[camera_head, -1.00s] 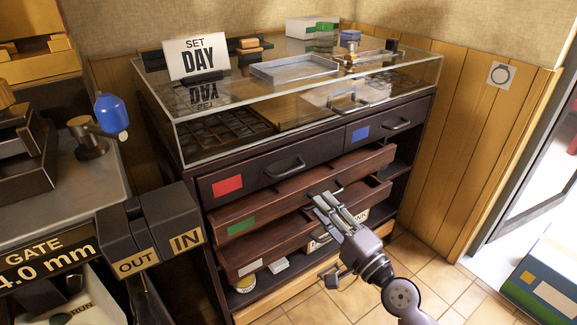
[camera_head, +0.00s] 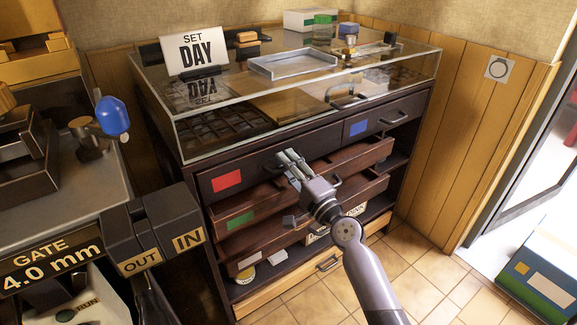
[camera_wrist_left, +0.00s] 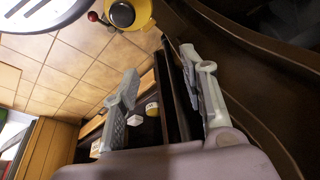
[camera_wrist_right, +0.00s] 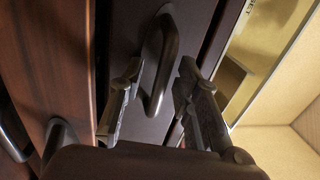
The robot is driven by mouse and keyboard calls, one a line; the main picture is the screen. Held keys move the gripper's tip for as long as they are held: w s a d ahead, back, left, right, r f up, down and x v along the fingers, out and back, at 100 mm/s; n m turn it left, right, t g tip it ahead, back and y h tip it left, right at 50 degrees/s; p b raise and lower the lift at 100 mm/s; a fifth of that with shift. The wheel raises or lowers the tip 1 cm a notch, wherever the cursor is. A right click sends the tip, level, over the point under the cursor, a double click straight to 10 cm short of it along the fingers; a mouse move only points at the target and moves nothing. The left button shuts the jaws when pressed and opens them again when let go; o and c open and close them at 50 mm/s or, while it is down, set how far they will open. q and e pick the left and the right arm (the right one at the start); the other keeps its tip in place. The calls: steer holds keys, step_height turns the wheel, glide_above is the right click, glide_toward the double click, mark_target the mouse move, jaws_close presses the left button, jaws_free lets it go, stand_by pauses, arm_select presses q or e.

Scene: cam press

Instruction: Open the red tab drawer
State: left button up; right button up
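The red tab drawer (camera_head: 222,184) is the upper left drawer of the dark cabinet, with a red tab at its left. Its front looks flush with the cabinet. My right gripper (camera_head: 288,156) is in front of this drawer and covers most of its handle in the head view. In the right wrist view, the dark bar handle (camera_wrist_right: 160,62) stands between the two spread fingers of my right gripper (camera_wrist_right: 162,78). The fingers look apart from the handle. My left gripper (camera_wrist_left: 160,75) is open and empty in the left wrist view, and out of the head view.
Below, the green tab drawer (camera_head: 264,209) and another drawer (camera_head: 262,246) stand pulled out. A blue tab drawer (camera_head: 385,125) is closed at the right. A glass case (camera_head: 300,95) tops the cabinet. OUT and IN blocks (camera_head: 165,238) stand at the left. Tiled floor (camera_head: 410,260) is open.

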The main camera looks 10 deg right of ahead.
steer(key=shift+c, duration=0.2)
jaws_close()
stand_by(0.6)
